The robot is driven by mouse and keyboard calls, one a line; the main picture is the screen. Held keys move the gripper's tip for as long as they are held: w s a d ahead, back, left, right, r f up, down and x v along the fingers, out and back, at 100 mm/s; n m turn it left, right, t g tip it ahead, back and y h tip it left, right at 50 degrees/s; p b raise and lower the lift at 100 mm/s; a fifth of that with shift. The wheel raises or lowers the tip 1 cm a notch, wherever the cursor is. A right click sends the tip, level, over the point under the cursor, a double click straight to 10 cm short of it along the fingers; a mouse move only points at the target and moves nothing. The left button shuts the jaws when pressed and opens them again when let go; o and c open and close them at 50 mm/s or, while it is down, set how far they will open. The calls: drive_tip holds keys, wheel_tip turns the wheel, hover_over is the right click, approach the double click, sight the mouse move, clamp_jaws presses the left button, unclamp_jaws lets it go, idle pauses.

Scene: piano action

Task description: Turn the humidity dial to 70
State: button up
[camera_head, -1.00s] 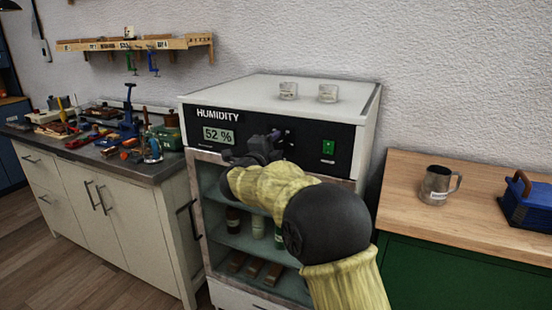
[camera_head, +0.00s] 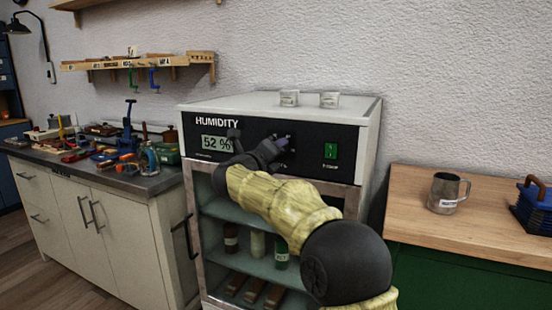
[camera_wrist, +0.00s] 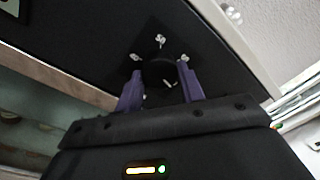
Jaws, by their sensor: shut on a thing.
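The humidity cabinet (camera_head: 350,135) has a black front panel with a display (camera_head: 217,143) that reads 52 %. The humidity dial (camera_wrist: 158,72) is a round black knob on that panel, with small white marks around it in the wrist view. My gripper (camera_wrist: 160,80) has its two purple fingers on either side of the dial, shut on it. In the head view my gripper (camera_head: 275,143) is at the panel, right of the display, and hides most of the dial. The dial's pointer setting is too small to read.
A green switch (camera_head: 331,151) is on the panel to the right of my gripper. Below the panel is a glass front with bottles on shelves. A metal mug (camera_head: 447,193) stands on the right bench.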

drive_tip(key=shift+f+m, duration=0.25)
drive_tip(key=shift+m, duration=0.05)
drive_tip(key=o, duration=0.8)
drive_tip(key=shift+a, duration=0.1)
drive_tip(key=shift+o, duration=0.8)
drive_tip(key=shift+r, duration=0.2)
drive_tip(key=v, duration=1.7)
drive_tip(key=shift+s, duration=0.2)
